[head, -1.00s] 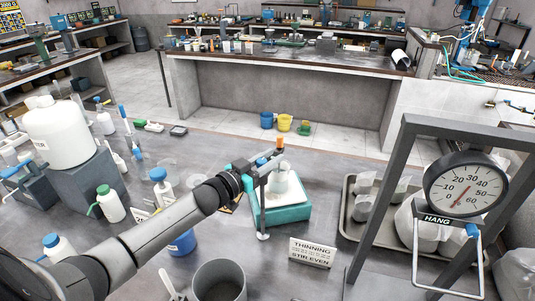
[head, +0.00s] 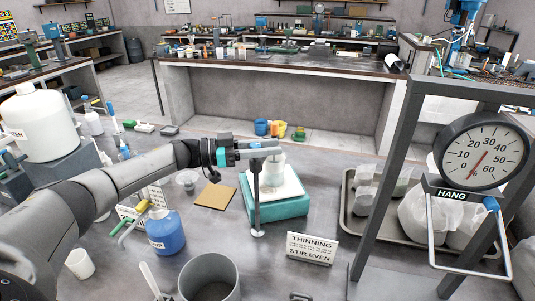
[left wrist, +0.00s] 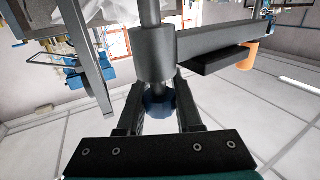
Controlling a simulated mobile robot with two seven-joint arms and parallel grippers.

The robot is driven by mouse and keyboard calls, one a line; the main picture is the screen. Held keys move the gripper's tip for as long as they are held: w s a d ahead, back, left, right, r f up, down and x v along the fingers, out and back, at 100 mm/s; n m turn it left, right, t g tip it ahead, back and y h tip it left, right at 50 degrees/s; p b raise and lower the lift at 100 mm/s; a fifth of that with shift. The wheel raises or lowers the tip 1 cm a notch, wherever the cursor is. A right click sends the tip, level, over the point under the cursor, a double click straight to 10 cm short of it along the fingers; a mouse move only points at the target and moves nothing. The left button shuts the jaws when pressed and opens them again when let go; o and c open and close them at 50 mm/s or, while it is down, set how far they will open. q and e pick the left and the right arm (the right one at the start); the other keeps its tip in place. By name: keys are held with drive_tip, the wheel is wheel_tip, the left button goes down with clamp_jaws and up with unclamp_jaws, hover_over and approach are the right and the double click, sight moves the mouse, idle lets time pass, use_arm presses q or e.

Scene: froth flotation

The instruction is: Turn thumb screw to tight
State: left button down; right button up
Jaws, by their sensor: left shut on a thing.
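The thumb screw (left wrist: 158,103) is a dark blue knob below a grey clamp collar (left wrist: 153,55) in the left wrist view. The collar sits on a vertical rod (head: 256,190), and a clamp arm runs to the right with an orange part (left wrist: 248,56) at its end. My left gripper (head: 247,152) is shut on the thumb screw; in the left wrist view its dark fingers (left wrist: 158,98) stand on either side of it. In the head view the gripper hides most of the screw. My right gripper is not in view.
A teal-based device (head: 278,208) with a white top stands beside the rod. A hanging dial scale (head: 485,152) on a grey frame stands at right. A grey pot (head: 208,280), a blue bottle (head: 166,232) and a sign (head: 311,247) are on the near bench.

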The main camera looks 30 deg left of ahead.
use_arm(q)
drive_tip(key=shift+g, duration=0.3)
drive_tip(key=c, duration=0.6)
unclamp_jaws()
wheel_tip(320, 180, up, 20)
drive_tip(key=shift+p, duration=1.05)
